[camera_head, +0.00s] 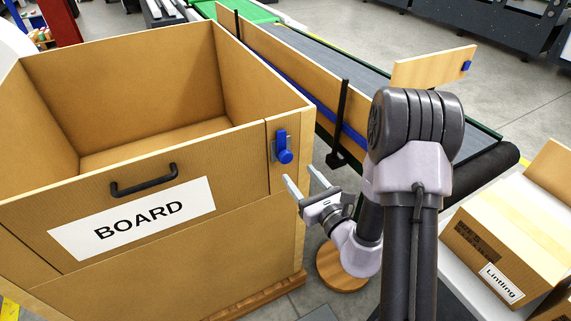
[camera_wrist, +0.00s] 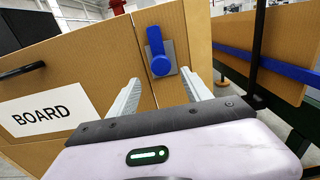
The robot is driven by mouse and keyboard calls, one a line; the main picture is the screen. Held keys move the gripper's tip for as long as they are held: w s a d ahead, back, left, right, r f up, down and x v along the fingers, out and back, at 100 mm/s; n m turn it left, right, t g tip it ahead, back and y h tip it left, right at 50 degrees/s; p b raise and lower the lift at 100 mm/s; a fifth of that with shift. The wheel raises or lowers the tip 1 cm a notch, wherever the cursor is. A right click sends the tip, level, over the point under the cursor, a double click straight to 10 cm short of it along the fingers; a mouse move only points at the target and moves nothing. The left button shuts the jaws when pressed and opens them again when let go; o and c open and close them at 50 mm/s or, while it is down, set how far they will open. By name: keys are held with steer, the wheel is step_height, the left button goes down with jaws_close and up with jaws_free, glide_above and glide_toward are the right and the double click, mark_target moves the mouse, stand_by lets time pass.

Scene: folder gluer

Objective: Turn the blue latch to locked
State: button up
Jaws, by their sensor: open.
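The blue latch (camera_head: 283,147) is on a small grey plate at the upper right of the front of the wooden BOARD bin (camera_head: 150,255). Its round knob is at the lower end and its arm points up. The latch also shows in the wrist view (camera_wrist: 158,52), upright with a slight tilt, above the space between my fingers. My gripper (camera_head: 304,182) is open and empty, just below and to the right of the latch, apart from it. In the wrist view its two fingers (camera_wrist: 163,92) point toward the bin front.
A black handle (camera_head: 144,181) and a BOARD label (camera_head: 135,218) are on the bin front. A conveyor (camera_head: 320,55) with a black post (camera_head: 341,120) runs behind and right of the bin. A carton (camera_head: 510,240) stands at the right.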

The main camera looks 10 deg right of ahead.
mark_target(287, 158)
steer(key=x, duration=0.9)
steer(key=shift+w+r, duration=0.1)
steer(key=shift+r, duration=0.1)
steer(key=shift+c, duration=0.3)
jaws_close()
